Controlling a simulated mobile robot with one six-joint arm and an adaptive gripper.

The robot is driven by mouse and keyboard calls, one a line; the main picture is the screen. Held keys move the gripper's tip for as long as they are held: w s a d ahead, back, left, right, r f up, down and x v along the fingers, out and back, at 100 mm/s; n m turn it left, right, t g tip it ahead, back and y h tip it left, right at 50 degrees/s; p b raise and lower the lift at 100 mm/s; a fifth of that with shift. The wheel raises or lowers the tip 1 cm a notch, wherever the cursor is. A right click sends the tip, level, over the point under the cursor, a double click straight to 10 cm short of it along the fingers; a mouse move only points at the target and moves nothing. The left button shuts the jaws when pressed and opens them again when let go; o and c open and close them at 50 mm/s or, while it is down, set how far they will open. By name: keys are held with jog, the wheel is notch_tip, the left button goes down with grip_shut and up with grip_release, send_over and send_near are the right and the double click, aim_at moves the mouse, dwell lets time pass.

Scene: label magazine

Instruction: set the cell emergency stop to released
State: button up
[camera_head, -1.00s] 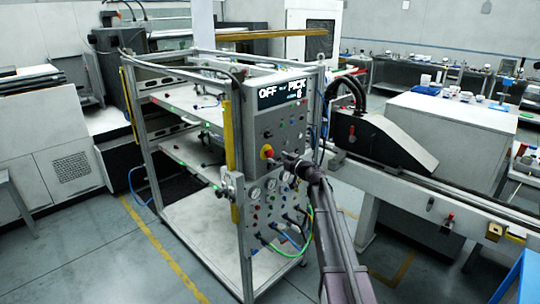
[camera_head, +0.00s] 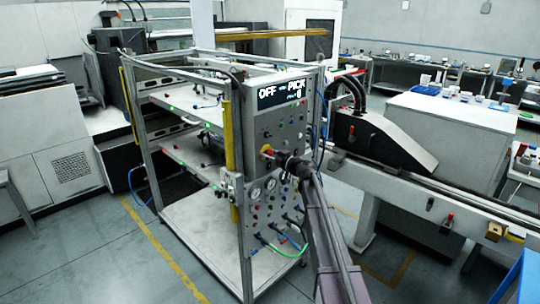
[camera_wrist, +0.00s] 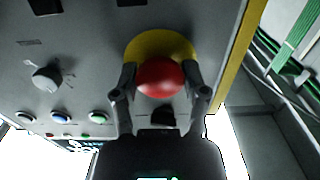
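The emergency stop is a red mushroom button (camera_wrist: 160,78) on a round yellow plate (camera_wrist: 158,42) in the wrist view. In the head view its yellow plate (camera_head: 266,149) shows on the cart's control panel, partly covered by my gripper. My gripper (camera_head: 277,156) is at the button. In the wrist view my gripper (camera_wrist: 161,72) is open, with one finger on each side of the red button. The fingertips are close to its edges, and I cannot tell whether they touch it. The panel display (camera_head: 282,91) reads "OFF" and "PICK", with smaller text below.
The control panel (camera_wrist: 85,70) carries a grey rotary knob (camera_wrist: 46,78) and several coloured buttons beside the emergency stop. Gauges (camera_head: 271,184) and hoses (camera_head: 290,240) sit below. A conveyor-like rail (camera_head: 430,190) runs to the right. The floor (camera_head: 110,255) at the front left is clear.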

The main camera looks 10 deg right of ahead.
grip_shut()
jog(key=shift+v, duration=0.9)
jog(key=o, duration=0.9)
grip_release()
jog(key=shift+o, duration=0.2)
jog(key=v, duration=1.2)
